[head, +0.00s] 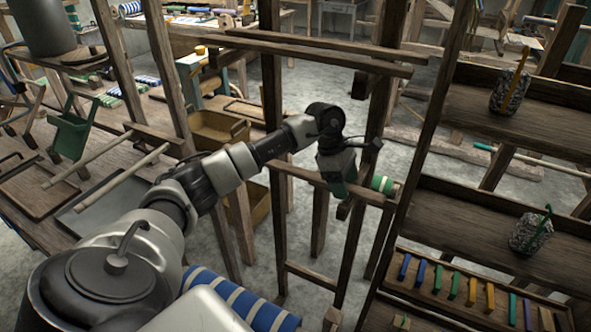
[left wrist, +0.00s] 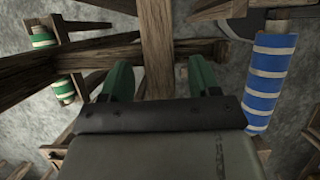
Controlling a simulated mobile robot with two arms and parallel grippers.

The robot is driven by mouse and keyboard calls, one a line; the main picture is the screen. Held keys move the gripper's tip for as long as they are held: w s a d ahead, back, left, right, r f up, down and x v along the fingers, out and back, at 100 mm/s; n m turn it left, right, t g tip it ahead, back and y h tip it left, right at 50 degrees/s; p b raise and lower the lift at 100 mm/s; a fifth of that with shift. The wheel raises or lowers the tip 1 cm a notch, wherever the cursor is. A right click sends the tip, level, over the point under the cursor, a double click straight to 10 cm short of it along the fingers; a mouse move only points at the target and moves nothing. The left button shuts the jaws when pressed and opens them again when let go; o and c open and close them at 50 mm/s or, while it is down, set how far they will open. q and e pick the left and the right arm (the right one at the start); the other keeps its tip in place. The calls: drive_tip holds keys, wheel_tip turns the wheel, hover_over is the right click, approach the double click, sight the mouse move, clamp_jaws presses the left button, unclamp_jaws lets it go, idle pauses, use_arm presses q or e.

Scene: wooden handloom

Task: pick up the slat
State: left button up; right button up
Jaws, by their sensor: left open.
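My left gripper (head: 338,186) has green fingers and hangs over a narrow wooden bar (head: 299,172) of the loom frame. In the left wrist view the gripper (left wrist: 158,82) is open. A wooden beam (left wrist: 156,40) shows in the gap between its fingers, with other bars crossing behind it. I see no firm grip on anything. Several plain wooden bars are in view, and I cannot tell which is the slat. Two long bars (head: 318,51) lie across the uprights farther back. My right gripper is not in view.
A green-and-white roll (head: 384,185) sits close right of the gripper. A blue-striped roll (head: 240,300) lies below my arm; one shows in the wrist view (left wrist: 268,80). Wooden shelves (head: 505,120) stand at the right, above a rack of coloured pieces (head: 471,290). Uprights hem the gripper in.

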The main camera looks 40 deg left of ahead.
use_arm(q)
drive_tip(key=c, duration=1)
drive_tip(key=shift+r, duration=0.1)
